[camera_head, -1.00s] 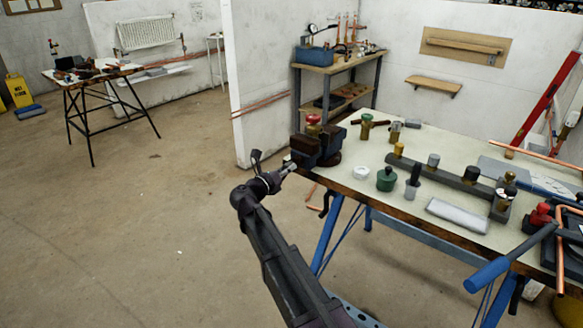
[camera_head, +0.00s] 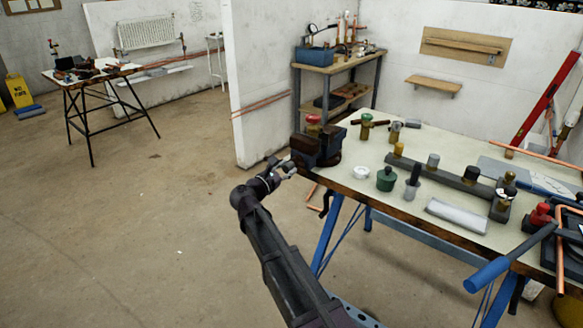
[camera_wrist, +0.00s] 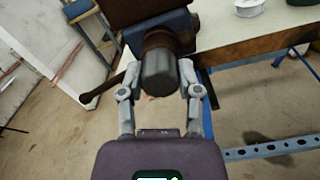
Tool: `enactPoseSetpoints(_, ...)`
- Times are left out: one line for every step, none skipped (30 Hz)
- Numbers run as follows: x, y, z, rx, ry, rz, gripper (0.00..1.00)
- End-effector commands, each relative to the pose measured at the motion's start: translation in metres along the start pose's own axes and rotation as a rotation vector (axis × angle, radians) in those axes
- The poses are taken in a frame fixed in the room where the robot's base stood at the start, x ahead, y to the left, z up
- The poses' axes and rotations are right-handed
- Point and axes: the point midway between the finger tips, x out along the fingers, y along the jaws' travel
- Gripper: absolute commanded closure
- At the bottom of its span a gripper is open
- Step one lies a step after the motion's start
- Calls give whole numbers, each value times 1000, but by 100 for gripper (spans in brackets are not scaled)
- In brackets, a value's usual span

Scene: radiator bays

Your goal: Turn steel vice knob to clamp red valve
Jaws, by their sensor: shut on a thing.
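The vice (camera_head: 318,147) is mounted at the near left corner of the workbench, with dark blue and brown jaws. The red valve (camera_head: 313,120) shows its red top at the vice jaws; its lower part is hidden. In the wrist view the steel vice knob (camera_wrist: 158,74) is a dark grey cylinder at the front of the vice (camera_wrist: 178,24). My gripper (camera_wrist: 157,86) has a finger on each side of the knob and is shut on it. In the head view my gripper (camera_head: 286,170) is at the vice's front. The valve is out of the wrist view.
A brown bar (camera_wrist: 104,84) sticks out left of the knob. Floor left of my arm is clear.

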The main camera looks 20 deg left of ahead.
Motion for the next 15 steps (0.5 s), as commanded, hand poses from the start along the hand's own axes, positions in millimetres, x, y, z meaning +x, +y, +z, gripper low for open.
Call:
enactPoseSetpoints(-1, 0, 0, 36, 1, 0, 100)
enactPoseSetpoints(-1, 0, 0, 59, 1, 0, 100)
enactPoseSetpoints(-1, 0, 0, 90, 1, 0, 100)
enactPoseSetpoints(-1, 0, 0, 114, 1, 0, 100)
enactPoseSetpoints(-1, 0, 0, 138, 1, 0, 100)
enactPoseSetpoints(-1, 0, 0, 169, 1, 0, 100)
enactPoseSetpoints(-1, 0, 0, 192, 1, 0, 100)
enactPoseSetpoints(-1, 0, 0, 214, 1, 0, 100)
enactPoseSetpoints(-1, 0, 0, 246, 1, 0, 100)
enactPoseSetpoints(-1, 0, 0, 270, 2, 0, 100)
enactPoseSetpoints(-1, 0, 0, 293, 2, 0, 100)
enactPoseSetpoints(-1, 0, 0, 324, 2, 0, 100)
enactPoseSetpoints(-2, 0, 0, 347, 2, 0, 100)
enactPoseSetpoints(-2, 0, 0, 370, 2, 0, 100)
enactPoseSetpoints(-2, 0, 0, 401, 2, 0, 100)
